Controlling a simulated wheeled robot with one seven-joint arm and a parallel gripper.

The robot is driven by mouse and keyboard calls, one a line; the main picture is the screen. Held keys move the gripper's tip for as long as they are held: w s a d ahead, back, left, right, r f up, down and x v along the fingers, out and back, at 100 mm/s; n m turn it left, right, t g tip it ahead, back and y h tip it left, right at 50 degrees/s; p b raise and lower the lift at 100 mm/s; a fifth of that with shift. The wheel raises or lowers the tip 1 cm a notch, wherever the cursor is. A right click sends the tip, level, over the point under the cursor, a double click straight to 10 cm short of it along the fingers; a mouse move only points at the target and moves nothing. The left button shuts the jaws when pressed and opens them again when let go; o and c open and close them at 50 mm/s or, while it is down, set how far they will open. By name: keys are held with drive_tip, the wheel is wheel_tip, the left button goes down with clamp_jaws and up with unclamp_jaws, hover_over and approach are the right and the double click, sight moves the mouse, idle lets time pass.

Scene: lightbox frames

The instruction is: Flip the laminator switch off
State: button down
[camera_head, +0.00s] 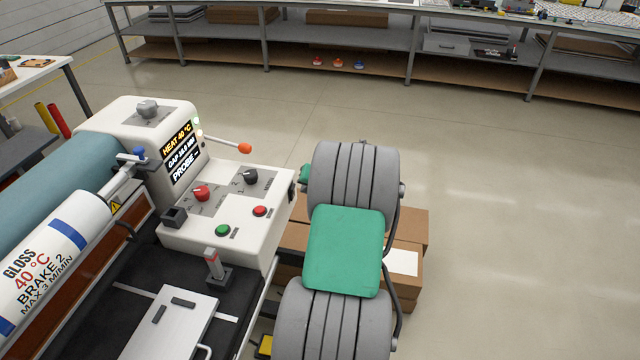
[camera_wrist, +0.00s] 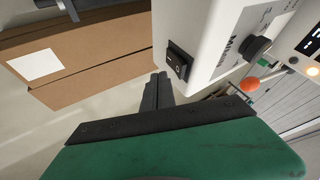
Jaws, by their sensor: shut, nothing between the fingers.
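The laminator (camera_head: 240,205) is a white machine with a control panel, at left in the head view. A black rocker switch (camera_wrist: 178,64) with pale marks sits in a dark frame on its white end face. That switch also shows edge-on at the panel's right end in the head view (camera_head: 291,192). My gripper (camera_wrist: 160,78) has its dark fingers together, with nothing held. The fingertips appear just below and left of the switch in the wrist view; I cannot tell if they touch it. In the head view my arm hides the fingers. Which way the rocker is tilted is unclear.
The panel carries a red knob (camera_head: 202,193), a dark knob (camera_head: 250,176), green and red buttons and an orange-tipped lever (camera_head: 245,148). Cardboard boxes (camera_head: 408,262) stand on the floor below the switch. Open floor lies to the right; a long bench (camera_head: 390,35) stands behind.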

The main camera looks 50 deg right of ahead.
drive_tip(key=shift+w+a, duration=0.5)
drive_tip(key=shift+w, duration=0.2)
drive_tip(key=shift+w+a+r, duration=0.1)
drive_tip(key=shift+w+r, duration=0.05)
drive_tip(key=shift+w, duration=0.05)
drive_tip(key=shift+r, duration=0.1)
drive_tip(key=shift+r, duration=0.75)
